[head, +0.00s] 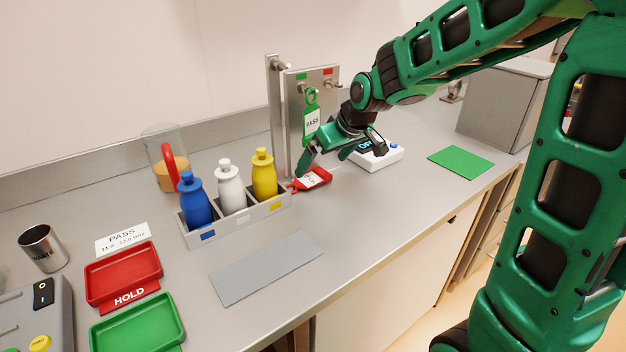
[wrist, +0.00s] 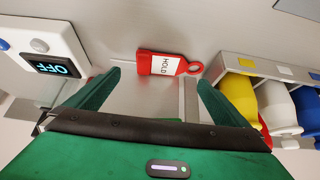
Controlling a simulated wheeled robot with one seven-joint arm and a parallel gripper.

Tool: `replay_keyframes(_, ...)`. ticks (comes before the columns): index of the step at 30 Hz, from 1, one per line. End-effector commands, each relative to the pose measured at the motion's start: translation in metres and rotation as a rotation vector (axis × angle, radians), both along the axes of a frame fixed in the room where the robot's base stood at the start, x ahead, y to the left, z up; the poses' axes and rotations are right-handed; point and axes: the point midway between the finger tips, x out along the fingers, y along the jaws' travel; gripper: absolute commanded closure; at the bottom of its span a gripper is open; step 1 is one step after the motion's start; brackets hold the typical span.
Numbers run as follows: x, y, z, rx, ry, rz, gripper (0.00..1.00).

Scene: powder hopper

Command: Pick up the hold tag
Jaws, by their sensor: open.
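The red hold tag (head: 314,179) lies on the counter below the tag stand, right of the bottle rack. In the wrist view the hold tag (wrist: 162,65) shows its white label reading HOLD and its ring at the right end. My gripper (head: 328,161) is above and near the tag in the head view. In the wrist view my gripper (wrist: 160,88) is open, its two green fingers wide apart, with the tag beyond and between the fingertips. The gripper does not visibly hold anything. Part of the stand's base is hidden by my gripper in the head view.
The metal stand (head: 296,80) holds a green PASS tag (head: 312,115). A rack (head: 240,222) with blue, white and yellow bottles stands left of the tag. A white scale (head: 384,158) reading OFF is on the right. A grey mat (head: 266,268) lies in front.

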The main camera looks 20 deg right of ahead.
Motion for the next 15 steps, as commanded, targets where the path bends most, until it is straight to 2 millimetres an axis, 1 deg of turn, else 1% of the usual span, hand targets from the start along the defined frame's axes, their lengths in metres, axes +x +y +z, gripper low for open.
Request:
replay_keyframes(1, 0.003, 0.001, -0.006, 0.000, 0.002, 0.001, 0.00)
replay_keyframes(3, 0.006, 0.002, -0.011, -0.001, 0.002, 0.000, 0.00)
replay_keyframes(10, 0.013, 0.006, -0.022, -0.001, 0.002, 0.000, 0.00)
replay_keyframes(15, 0.025, 0.013, -0.042, 0.000, 0.004, 0.000, 0.00)
